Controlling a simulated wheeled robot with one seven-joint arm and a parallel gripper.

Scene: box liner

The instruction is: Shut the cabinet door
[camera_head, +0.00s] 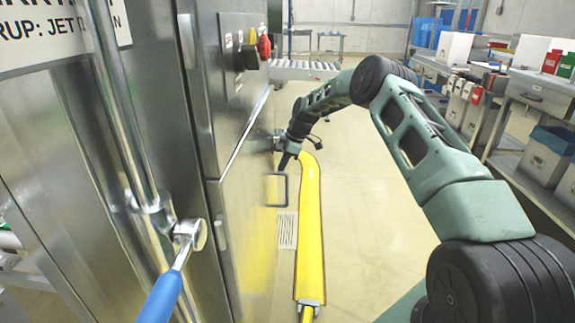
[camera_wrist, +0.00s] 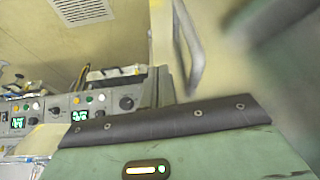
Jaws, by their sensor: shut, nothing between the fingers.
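The metal cabinet door (camera_head: 250,200) stands at the left of the head view, below a control panel. A squared loop handle (camera_head: 286,190) sticks out from its face. A pale loop handle (camera_wrist: 193,50) also shows large and blurred in the wrist view. My gripper (camera_head: 284,163) is shut and empty, just above the handle in the head view. I cannot tell whether it touches the door. How far the door stands open is hard to judge from here.
A red knob (camera_head: 264,45) sticks out on the control panel above the door. Shelves with boxes (camera_head: 480,100) line the right.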

